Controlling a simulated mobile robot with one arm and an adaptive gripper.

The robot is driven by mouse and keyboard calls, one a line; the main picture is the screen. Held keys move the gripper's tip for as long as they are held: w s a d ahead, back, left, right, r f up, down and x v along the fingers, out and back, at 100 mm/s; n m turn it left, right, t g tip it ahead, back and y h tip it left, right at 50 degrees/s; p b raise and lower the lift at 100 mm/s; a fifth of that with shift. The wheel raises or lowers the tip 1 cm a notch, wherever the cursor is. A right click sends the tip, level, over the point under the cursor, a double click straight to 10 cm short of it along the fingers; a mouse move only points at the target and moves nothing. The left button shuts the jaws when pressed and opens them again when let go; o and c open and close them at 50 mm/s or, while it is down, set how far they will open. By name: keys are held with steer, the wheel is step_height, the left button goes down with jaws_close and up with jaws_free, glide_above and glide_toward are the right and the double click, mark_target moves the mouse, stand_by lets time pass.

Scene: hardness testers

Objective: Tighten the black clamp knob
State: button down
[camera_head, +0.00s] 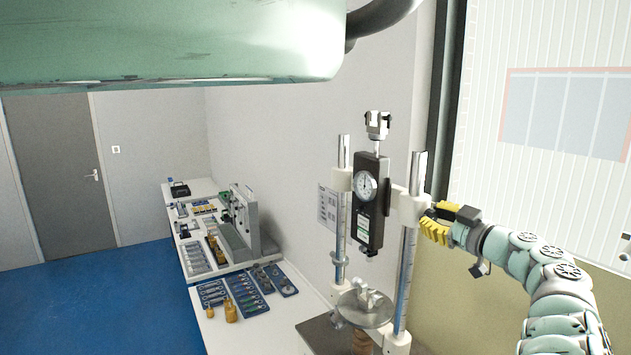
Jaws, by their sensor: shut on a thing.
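The hardness tester (370,200) stands at centre right, a black gauge body with a round dial between two upright metal columns. White clamp blocks hold it on the columns. My gripper (432,221), with yellow fingers, is at the right column, reaching in from the right. Its fingertips are shut around the black clamp knob (431,213) beside the right clamp block (411,205). The knob is mostly hidden by the fingers, and only a small dark part shows. How tight it is cannot be seen.
A round metal plate (365,310) with a small clamp sits at the tester's base. A long bench (290,308) at left holds tools in blue trays and two brass weights. The blue floor (110,300) is clear. A pale green body fills the top left.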

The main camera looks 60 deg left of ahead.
steer(key=shift+w+f+m, duration=0.1)
steer(key=shift+m, duration=0.6)
steer(key=c, duration=0.7)
jaws_free()
steer(key=shift+o, duration=0.2)
steer(key=s+d, duration=0.1)
steer(key=d, duration=1.1)
